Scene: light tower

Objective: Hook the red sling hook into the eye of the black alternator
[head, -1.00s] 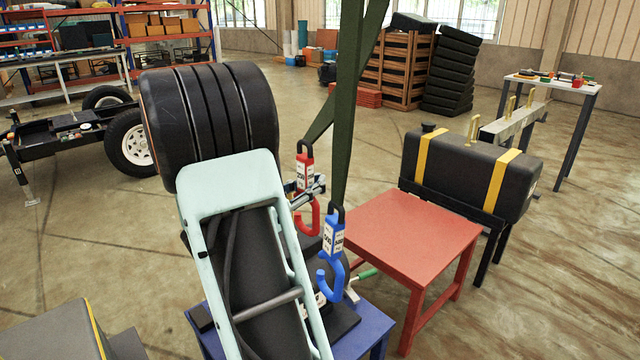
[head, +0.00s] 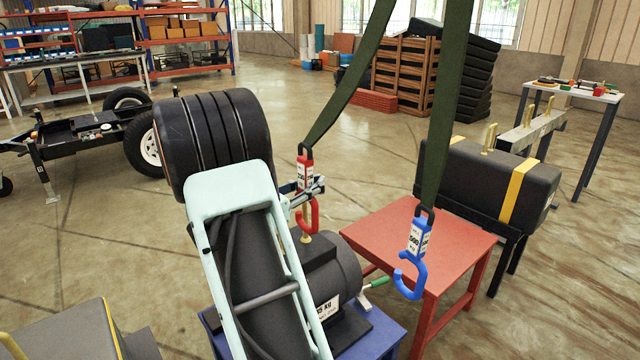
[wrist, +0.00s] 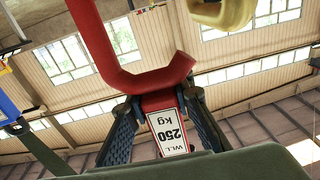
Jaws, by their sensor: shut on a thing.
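The red sling hook (head: 305,172) hangs from a green strap in the head view, its open curve low. My gripper (head: 310,187) is shut on its labelled red body, which shows between both fingers in the wrist view (wrist: 165,128). The black alternator (head: 335,280) with a white label sits on a blue stand, partly hidden by my arm. Its brass eye (head: 306,236) stands on top, right at the hook's curve. In the wrist view a blurred yellow piece (wrist: 225,12), likely the eye, shows beyond the hook tip. I cannot tell whether the hook passes through the eye.
A blue hook (head: 411,262) hangs on the other strap, in front of the red table (head: 440,235). A black tank (head: 475,185) with yellow bands stands to the right. The red table's top looks bare.

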